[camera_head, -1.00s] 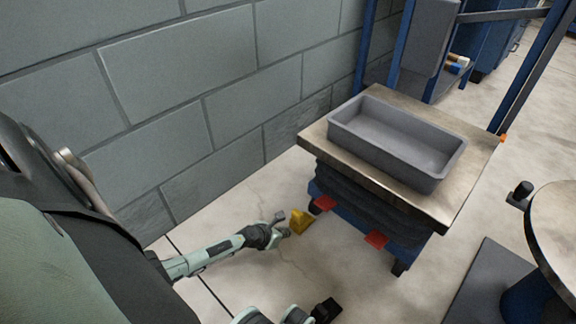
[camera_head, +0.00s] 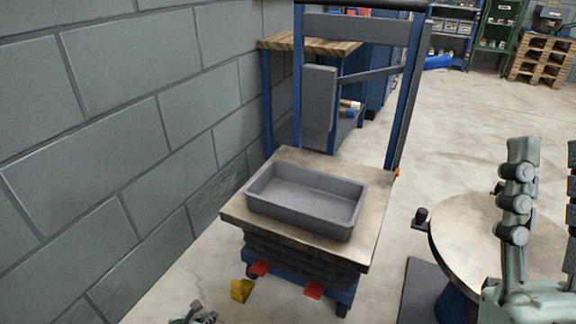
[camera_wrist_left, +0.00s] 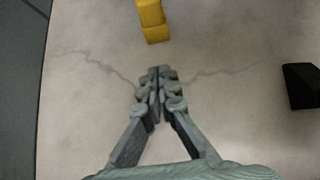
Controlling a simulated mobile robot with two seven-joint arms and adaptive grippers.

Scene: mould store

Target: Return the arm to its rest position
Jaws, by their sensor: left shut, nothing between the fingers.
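My left gripper (camera_head: 195,316) is low in the head view, cut by the bottom edge, above the floor beside the wall. In the left wrist view its fingers (camera_wrist_left: 158,75) are together, with nothing between them. The fingertips point toward a yellow block (camera_wrist_left: 152,20) and are apart from it in the picture. My right gripper (camera_head: 545,150) stands upright at the right edge of the head view, partly cut off. Its fingers are spread wide and no object shows between them.
A lift table (camera_head: 235,212) bears a grey tray (camera_head: 300,211), empty inside. The yellow block (camera_head: 241,290) is near its red pedals. A round table (camera_head: 455,225) stands right. A black object (camera_wrist_left: 301,86) is right in the wrist view. The grey block wall (camera_head: 90,130) bounds the left.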

